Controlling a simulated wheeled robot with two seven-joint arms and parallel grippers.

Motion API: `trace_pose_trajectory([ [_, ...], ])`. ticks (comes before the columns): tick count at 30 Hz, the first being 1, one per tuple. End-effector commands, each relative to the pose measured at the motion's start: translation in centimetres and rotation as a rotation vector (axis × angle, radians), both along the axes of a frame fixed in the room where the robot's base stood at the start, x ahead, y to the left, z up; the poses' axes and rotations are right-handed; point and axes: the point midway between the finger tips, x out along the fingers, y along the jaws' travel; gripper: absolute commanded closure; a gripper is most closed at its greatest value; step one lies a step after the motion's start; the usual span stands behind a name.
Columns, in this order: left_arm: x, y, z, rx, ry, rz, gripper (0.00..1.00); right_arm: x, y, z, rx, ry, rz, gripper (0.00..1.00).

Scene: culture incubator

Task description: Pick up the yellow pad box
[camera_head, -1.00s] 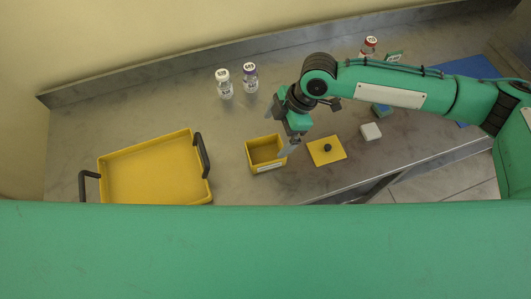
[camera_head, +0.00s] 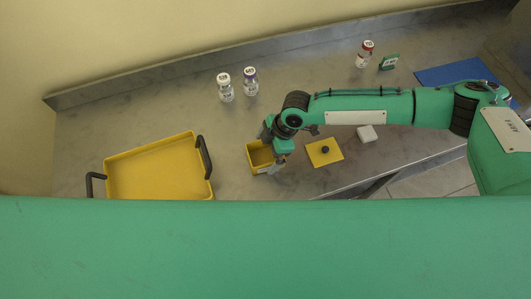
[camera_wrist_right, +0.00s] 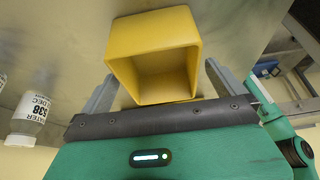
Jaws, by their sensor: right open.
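The yellow pad box (camera_head: 256,153) is an open, empty-looking square box on the metal bench, right of the yellow tray. My right gripper (camera_head: 276,163) is at the box's right side in the head view and hides part of it. In the right wrist view the box (camera_wrist_right: 153,38) shows its hollow inside, with one grey finger to its left and one to its right. The jaws are open, and I cannot tell whether either finger touches the box. My left gripper does not show.
A yellow lid (camera_head: 333,155) with a black knob lies right of the box, and a white block (camera_head: 367,134) beyond it. Two vials (camera_head: 225,88) (camera_head: 250,82) stand behind. The yellow tray (camera_head: 112,165) with black handles is left.

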Motion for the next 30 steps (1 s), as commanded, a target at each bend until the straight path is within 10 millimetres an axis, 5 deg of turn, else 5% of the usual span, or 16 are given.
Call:
trace_pose_trajectory([
  [9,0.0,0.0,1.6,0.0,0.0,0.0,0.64,-0.3,1.2,-2.7,0.001,-0.002,-0.001,0.0],
  [29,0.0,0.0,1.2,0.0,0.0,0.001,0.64,-0.4,1.2,-3.3,0.0,-0.001,0.0,0.0],
  [30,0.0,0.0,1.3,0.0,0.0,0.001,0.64,-0.3,1.2,-3.2,0.0,-0.001,0.0,0.06],
])
